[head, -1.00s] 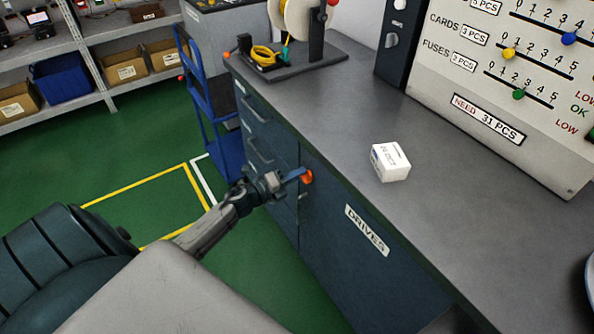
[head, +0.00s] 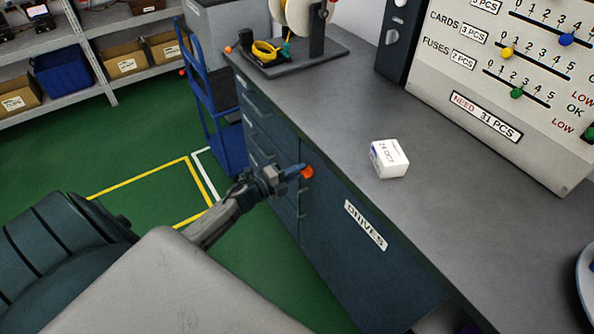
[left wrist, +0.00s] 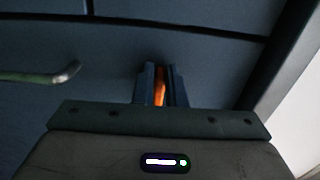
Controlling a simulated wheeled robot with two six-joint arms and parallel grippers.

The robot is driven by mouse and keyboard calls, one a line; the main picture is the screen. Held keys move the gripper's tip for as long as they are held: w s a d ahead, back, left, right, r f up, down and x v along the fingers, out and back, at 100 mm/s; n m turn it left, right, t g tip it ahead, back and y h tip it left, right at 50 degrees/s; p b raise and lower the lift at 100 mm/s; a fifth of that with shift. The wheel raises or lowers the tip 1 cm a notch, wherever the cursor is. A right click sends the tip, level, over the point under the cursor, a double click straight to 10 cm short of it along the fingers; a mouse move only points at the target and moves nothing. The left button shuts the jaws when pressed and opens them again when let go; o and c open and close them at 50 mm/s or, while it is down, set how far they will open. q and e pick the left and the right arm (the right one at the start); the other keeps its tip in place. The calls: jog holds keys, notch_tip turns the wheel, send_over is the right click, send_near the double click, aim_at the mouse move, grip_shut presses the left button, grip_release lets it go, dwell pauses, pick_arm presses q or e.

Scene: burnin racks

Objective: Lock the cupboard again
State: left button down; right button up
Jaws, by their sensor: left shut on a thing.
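The cupboard (head: 345,260) is the dark blue door marked DRIVES under the grey worktop, and it looks shut. An orange knob-like piece (head: 307,172), perhaps the lock or its key, sits at the door's upper left corner. My left gripper (head: 292,172) is at this orange piece, with its fingers pointing at the door. In the left wrist view the orange piece (left wrist: 160,93) shows between the two fingers, which are shut on it. The fingers hide part of it, and I cannot tell how far it is turned. My right gripper is not in view.
Drawers (head: 258,125) with bar handles are left of the door. A small white box (head: 389,159) and a spool stand (head: 295,55) are on the worktop (head: 330,105). A slider board (head: 500,90) stands at the back. A blue trolley (head: 222,135) is beyond the drawers.

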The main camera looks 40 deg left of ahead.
pick_arm(q)
jog(key=c, duration=1.5)
grip_release()
